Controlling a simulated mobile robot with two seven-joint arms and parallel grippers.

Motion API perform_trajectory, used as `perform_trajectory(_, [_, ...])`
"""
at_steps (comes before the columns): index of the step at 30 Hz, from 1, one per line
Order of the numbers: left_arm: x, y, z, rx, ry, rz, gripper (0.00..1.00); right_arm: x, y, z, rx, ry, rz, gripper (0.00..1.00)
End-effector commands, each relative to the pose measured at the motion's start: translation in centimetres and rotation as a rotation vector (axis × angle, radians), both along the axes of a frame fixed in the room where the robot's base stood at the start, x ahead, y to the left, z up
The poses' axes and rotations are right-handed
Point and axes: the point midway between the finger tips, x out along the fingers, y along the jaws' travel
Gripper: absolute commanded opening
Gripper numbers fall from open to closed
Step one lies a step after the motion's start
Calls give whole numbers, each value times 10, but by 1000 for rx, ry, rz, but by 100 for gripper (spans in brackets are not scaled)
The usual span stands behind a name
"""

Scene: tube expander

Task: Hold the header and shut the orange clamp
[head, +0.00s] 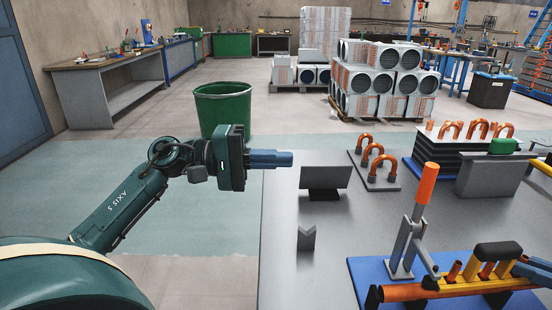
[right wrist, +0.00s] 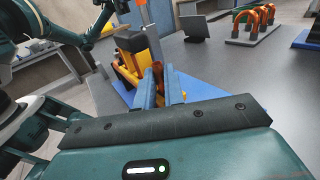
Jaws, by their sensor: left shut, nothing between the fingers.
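The header (head: 405,292) is a copper-orange pipe with short upright stubs, lying along a yellow fixture (head: 463,287) on a blue base plate. The orange clamp (head: 427,184) beside it has its orange handle nearly upright on grey metal links. My left gripper (head: 290,159) is shut and empty, over the table's left edge and well left of the clamp. My right gripper (head: 522,272) is at the fixture's right end. In the right wrist view its blue fingers (right wrist: 158,92) stand either side of a copper part (right wrist: 157,72); whether they grip it is unclear.
A dark plate on a stand (head: 325,178) and a small grey notched block (head: 306,238) stand on the grey table (head: 285,270). Copper bends on a rack (head: 376,168) stand behind the clamp. The table between my left gripper and the clamp is mostly clear.

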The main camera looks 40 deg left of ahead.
Motion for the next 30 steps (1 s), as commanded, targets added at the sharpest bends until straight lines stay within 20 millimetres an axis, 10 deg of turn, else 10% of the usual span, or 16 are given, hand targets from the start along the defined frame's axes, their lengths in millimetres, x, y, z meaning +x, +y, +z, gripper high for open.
perform_trajectory(7, [0, 0, 0, 0, 0, 0, 0, 0, 0, 0, 0, 0, 0, 3])
perform_trajectory(17, [0, 0, 0, 0, 0, 0, 0, 0, 0, 0, 0, 0, 0, 36])
perform_trajectory(30, [0, 0, 0, 0, 0, 0, 0, 0, 0, 0, 0, 0, 0, 54])
